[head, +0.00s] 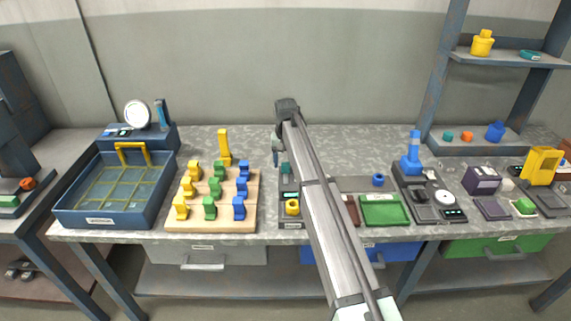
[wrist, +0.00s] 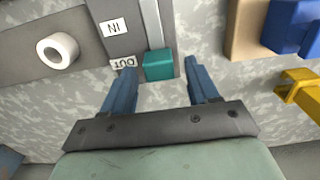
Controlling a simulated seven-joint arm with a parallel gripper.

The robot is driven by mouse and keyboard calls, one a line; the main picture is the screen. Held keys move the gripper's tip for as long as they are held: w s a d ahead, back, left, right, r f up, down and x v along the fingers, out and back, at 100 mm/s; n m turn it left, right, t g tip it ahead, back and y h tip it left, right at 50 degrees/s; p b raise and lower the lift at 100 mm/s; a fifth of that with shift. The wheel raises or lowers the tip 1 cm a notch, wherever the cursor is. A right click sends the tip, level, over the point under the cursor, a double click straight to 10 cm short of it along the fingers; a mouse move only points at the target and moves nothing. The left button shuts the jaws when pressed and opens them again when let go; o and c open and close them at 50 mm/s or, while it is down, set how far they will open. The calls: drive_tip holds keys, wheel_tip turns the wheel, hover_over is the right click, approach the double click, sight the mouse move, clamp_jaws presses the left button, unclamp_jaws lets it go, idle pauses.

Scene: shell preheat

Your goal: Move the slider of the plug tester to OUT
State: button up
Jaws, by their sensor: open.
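The plug tester (head: 290,222) stands near the middle of the bench, partly hidden by my arm in the head view. Its dark face with IN and OUT labels shows in the wrist view (wrist: 122,44). The teal slider (wrist: 158,66) is at the end of a pale slot, beside the OUT label. It also shows in the head view (head: 286,170). My gripper (wrist: 160,82) is open, its blue fingers on either side of the slider's near end. No contact with the slider can be made out. In the head view my gripper (head: 276,152) is just behind the tester.
A wooden board (head: 250,215) with yellow, green and blue pieces stands left of the tester. A yellow upright (head: 225,148) is behind it. A green tray (head: 385,211) lies to the right. The bench behind the tester is mostly clear.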

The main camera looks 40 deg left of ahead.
sight(285, 163)
wheel_tip(285, 163, up, 12)
drive_tip(key=shift+r, duration=0.25)
idle(0.6)
